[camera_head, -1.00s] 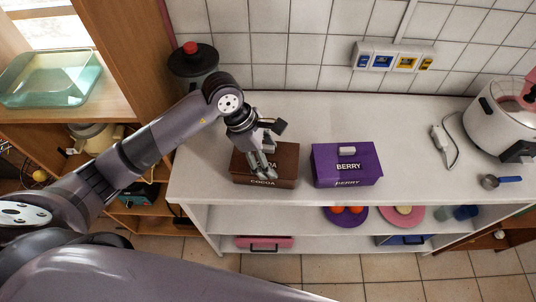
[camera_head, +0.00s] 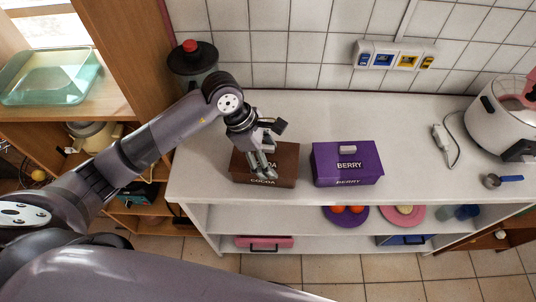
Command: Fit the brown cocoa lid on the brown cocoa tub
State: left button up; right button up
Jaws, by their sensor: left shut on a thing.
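The brown cocoa tub (camera_head: 283,181) stands on the white countertop, its COCOA label facing front. The brown cocoa lid (camera_head: 285,152) lies on top of the tub, and the two look closed together; I cannot tell whether it is fully seated. My left gripper (camera_head: 264,172) points down over the lid's middle and is shut, its fingers at the lid's top. The handle it holds is hidden by the fingers, which also cover part of the lid's lettering. My right gripper is not in view.
A purple berry tub with its lid (camera_head: 347,164) stands just right of the cocoa tub. A dark jar with red knob (camera_head: 192,60) stands back left. The counter (camera_head: 415,150) is free right of the berry tub.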

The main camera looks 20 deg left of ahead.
pick_arm(q)
jog(key=shift+f, duration=0.1)
jog(key=o, duration=1)
jog(key=shift+c, duration=0.2)
jog(key=shift+o, duration=1.2)
jog(key=shift+o, duration=0.2)
jog(key=shift+o, duration=1.1)
jog(key=shift+p+v, duration=1.45)
jog(key=shift+v, duration=2.05)
